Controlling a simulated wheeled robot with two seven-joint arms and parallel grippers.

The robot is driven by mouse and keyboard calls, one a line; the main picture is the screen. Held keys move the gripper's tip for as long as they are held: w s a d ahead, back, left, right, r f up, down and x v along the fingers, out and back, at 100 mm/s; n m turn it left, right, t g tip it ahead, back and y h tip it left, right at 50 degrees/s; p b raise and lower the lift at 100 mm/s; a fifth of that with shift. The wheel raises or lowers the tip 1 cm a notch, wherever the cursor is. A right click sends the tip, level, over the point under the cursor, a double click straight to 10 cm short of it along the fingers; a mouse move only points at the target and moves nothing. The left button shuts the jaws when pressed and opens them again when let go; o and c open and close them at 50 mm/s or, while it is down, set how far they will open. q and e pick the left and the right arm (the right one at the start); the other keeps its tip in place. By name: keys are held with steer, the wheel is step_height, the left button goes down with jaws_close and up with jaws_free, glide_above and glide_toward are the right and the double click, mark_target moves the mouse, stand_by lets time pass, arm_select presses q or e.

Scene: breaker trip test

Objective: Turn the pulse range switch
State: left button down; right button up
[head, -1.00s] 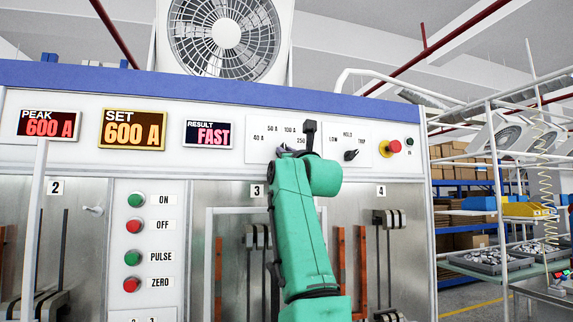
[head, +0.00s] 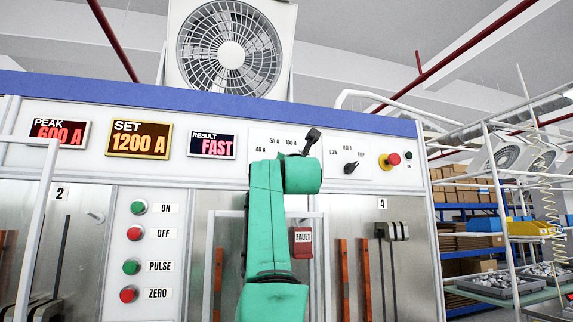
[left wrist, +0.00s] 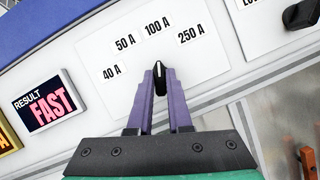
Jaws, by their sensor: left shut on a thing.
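The pulse range switch (left wrist: 159,76) is a black knob with a white pointer line in the left wrist view. Labels 40 A, 50 A, 100 A and 250 A arc above it. Its pointer is aimed near the 100 A label. My left gripper (left wrist: 160,82) is shut on the knob, with one purple finger on each side. In the head view my green arm hides the switch, and part of my left gripper (head: 311,141) shows above the arm. The SET display (head: 138,140) reads 1200 A. My right gripper is not in view.
The PEAK display (head: 59,132) reads 600 A and the RESULT display (head: 212,146) reads FAST. Another black knob (head: 351,168) and a red button (head: 393,159) sit to the right on the panel. A red FAULT tag (head: 302,242) hangs below.

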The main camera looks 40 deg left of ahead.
arm_select(q)
steer(key=c, duration=0.8)
jaws_free()
steer(key=shift+c, duration=0.2)
steer(key=b+v, duration=1.2)
steer(key=v, duration=0.2)
steer(key=shift+s+d, duration=0.2)
steer(key=shift+d, duration=0.05)
steer(key=shift+f, duration=0.1)
